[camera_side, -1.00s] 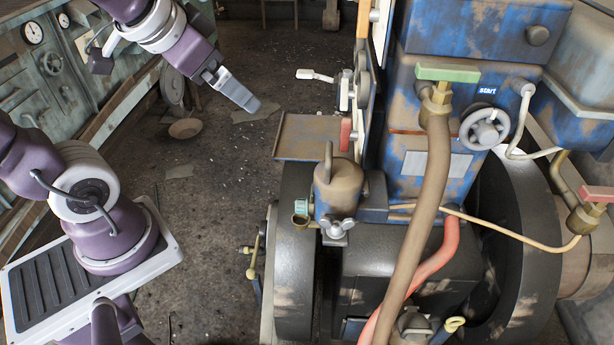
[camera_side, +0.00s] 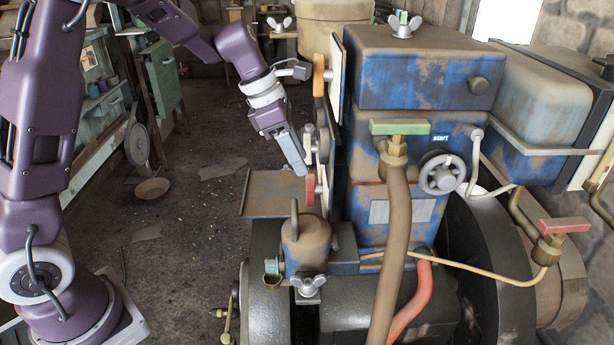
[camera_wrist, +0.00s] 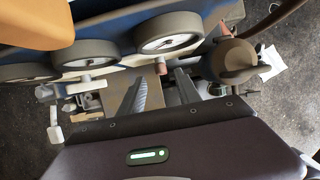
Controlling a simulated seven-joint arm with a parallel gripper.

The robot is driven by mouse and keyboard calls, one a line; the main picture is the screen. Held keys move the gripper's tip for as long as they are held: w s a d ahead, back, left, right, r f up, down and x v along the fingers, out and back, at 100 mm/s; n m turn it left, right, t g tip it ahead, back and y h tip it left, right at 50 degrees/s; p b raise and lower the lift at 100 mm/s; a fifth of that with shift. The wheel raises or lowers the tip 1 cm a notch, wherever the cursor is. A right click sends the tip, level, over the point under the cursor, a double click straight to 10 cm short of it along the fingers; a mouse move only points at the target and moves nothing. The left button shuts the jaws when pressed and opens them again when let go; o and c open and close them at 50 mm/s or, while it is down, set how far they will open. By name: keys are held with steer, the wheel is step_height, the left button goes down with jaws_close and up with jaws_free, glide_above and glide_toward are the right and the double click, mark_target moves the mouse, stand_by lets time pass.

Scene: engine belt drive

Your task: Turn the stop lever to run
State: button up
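The blue engine (camera_side: 420,75) stands right of centre in the side view. No label on it reads stop, so I cannot say for sure which part is the stop lever. A small upright red lever (camera_side: 310,189) and pale metal levers (camera_side: 309,145) are on its left face. My gripper (camera_side: 296,172) points down just left of these levers, close to them; contact cannot be told. In the wrist view my gripper (camera_wrist: 160,75) has its two fingers apart, with a small reddish part (camera_wrist: 161,68) showing beyond the gap. Nothing is visibly held.
A green-handled valve (camera_side: 400,127), a grey handwheel (camera_side: 440,175) and a red-handled valve (camera_side: 565,225) are on the engine. An orange handle (camera_side: 318,75) is above my gripper. A brown plate (camera_side: 270,193) lies below. The floor to the left is mostly clear.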

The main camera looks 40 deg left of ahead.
mark_target(308, 184)
steer(key=x, duration=0.5)
steer(key=shift+f, duration=0.3)
jaws_close()
steer(key=shift+s+d+m+t+y, duration=0.35)
steer(key=shift+d+t+y, duration=0.15)
steer(key=shift+t+y, duration=0.35)
steer(key=shift+s+f+t+y, duration=0.2)
steer(key=shift+f+t+y, duration=0.15)
steer(key=shift+y, duration=0.1)
steer(key=shift+r+t, duration=0.1)
steer(key=shift+t, duration=0.2)
steer(key=shift+d+r, duration=0.1)
